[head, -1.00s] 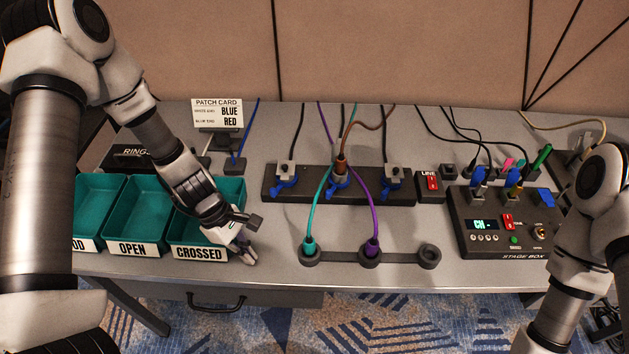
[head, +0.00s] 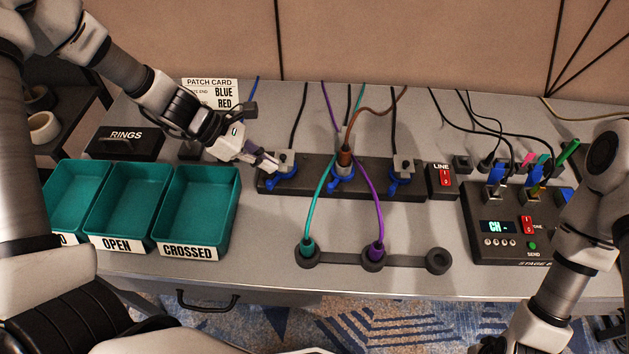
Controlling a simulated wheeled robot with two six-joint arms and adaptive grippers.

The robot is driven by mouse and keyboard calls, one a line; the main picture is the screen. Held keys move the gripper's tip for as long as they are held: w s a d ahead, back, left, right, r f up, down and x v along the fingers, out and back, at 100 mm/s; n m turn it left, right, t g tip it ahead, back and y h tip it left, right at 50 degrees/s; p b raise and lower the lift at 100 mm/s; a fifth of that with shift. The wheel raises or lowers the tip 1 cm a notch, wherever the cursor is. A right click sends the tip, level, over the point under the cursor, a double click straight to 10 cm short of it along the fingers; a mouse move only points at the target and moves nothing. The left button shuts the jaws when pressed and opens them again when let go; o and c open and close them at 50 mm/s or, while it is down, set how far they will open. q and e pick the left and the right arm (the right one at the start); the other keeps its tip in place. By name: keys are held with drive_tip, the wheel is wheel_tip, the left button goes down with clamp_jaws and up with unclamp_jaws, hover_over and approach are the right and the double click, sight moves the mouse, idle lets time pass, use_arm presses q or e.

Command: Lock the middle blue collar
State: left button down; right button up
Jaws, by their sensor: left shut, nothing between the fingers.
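The middle blue collar (head: 342,181) sits on the dark connector bar (head: 308,188), around the base of a grey socket. A brown connector (head: 345,158) stands upright there, and teal and purple cables cross close to the collar. A left blue collar (head: 284,181) and a right blue collar (head: 400,181) sit on the same bar. My left gripper (head: 270,165) is shut and empty, its fingertips beside the left socket block, just above the left collar. I cannot tell whether they touch it. My right gripper is out of view; only my right arm shows.
Teal trays (head: 196,247) stand at the left. A holder strip (head: 405,262) with teal (head: 308,246) and purple (head: 375,250) plugs lies in front of the bar. The LINE switch (head: 443,180) and stage box (head: 512,245) are at the right. Table between trays and holder is clear.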

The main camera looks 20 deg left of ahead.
sight(327, 190)
use_arm(q)
drive_tip(key=b+x, duration=0.3)
drive_tip(key=x, duration=0.6)
drive_tip(key=shift+s+f, duration=0.1)
drive_tip(key=shift+f, duration=0.1)
drive_tip(key=d, duration=0.1)
drive_tip(key=w+d, duration=0.1)
drive_tip(key=shift+d+r, duration=0.25)
drive_tip(key=shift+d, duration=0.1)
drive_tip(key=shift+w+d, duration=0.1)
drive_tip(key=shift+d, duration=0.45)
